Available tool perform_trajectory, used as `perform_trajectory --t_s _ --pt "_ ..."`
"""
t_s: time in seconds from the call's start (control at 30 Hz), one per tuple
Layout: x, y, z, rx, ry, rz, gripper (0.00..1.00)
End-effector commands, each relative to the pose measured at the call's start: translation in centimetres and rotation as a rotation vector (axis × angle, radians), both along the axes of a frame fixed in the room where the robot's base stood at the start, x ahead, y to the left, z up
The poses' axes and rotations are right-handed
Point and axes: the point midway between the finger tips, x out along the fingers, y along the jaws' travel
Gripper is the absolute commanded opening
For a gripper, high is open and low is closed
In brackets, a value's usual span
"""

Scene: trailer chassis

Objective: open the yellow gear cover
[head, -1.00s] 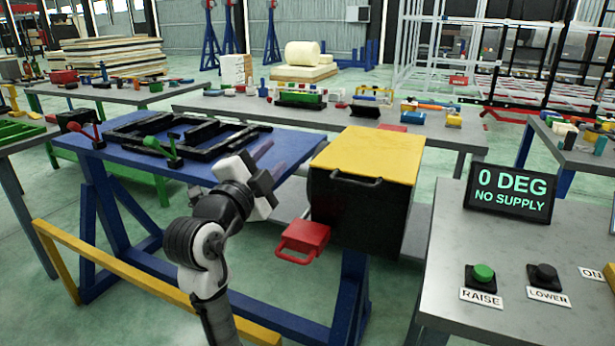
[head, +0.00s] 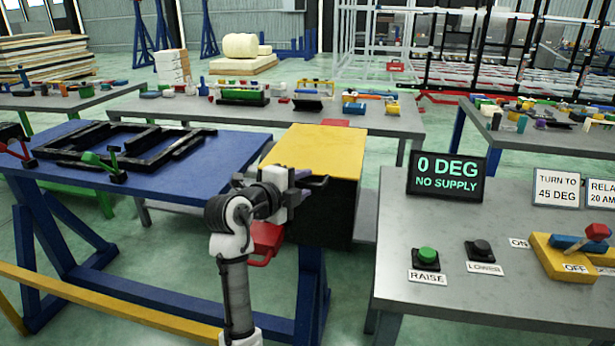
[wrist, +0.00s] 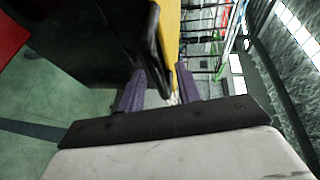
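The yellow gear cover (head: 318,146) lies flat and closed on top of a black box (head: 335,212) at the end of the blue bench. In the wrist view the yellow cover (wrist: 169,25) stands at the top, with its dark bar handle (wrist: 154,45) along the edge. My gripper (head: 314,184) is at the front of the box, near the handle. In the wrist view my gripper's purple fingers (wrist: 161,72) are apart, with the handle's end close to the left fingertip. I cannot tell whether they touch. In the head view my gripper partly hides the handle.
A red padlock-shaped block (head: 264,240) hangs at the box's lower front, beside my arm. A grey console (head: 440,310) on the right carries a "0 DEG NO SUPPLY" display (head: 446,176), RAISE (head: 428,258) and LOWER buttons, and a red-handled switch (head: 597,232).

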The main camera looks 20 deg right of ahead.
Motion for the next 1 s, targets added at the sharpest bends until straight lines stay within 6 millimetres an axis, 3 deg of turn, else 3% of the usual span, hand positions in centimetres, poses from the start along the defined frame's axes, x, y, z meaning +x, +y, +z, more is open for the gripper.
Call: perform_trajectory --t_s 0.2,0.53,0.8,1.0 --pt "1.2 -1.8 -0.4 -0.001 0.002 0.0 0.34" --pt "1.4 -2.0 -0.5 -0.001 0.0 0.001 0.34" --pt "1.4 -2.0 -0.6 0.0 0.002 0.001 0.0" --pt "1.4 -2.0 -0.8 0.002 0.006 0.0 0.0"
